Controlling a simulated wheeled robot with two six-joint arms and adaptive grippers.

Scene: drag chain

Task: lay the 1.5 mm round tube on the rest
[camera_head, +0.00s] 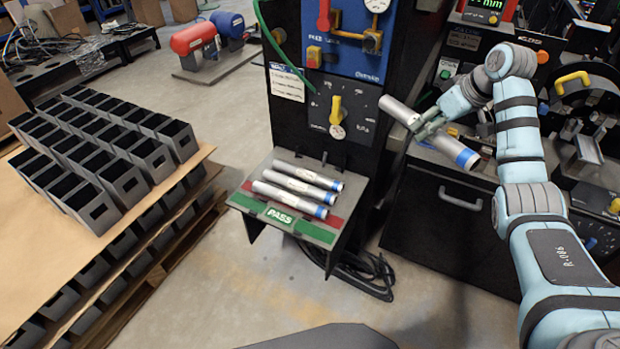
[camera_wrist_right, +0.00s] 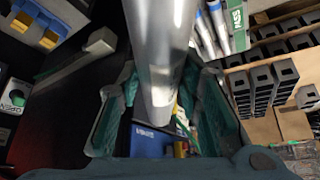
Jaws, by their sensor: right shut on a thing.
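My right gripper (camera_head: 428,127) is shut on a silver tube (camera_head: 456,152) with a blue band near its right end. It holds the tube in the air, tilted, right of the rest and in front of the dark machines. In the right wrist view the held tube (camera_wrist_right: 160,50) runs up between the two green fingers. The rest (camera_head: 318,233) is a small shelf with red and green strips and a PASS label. Several similar silver tubes with blue bands, such as the front one (camera_head: 285,199), lie side by side on it. The tube's size cannot be read. My left gripper is not in view.
A tester panel (camera_head: 345,100) with a yellow knob stands behind the rest. A pallet with many dark grey boxes (camera_head: 150,155) is at left. A dark cabinet (camera_head: 450,215) is right of the rest, and cables (camera_head: 360,272) lie below. Open floor lies in front.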

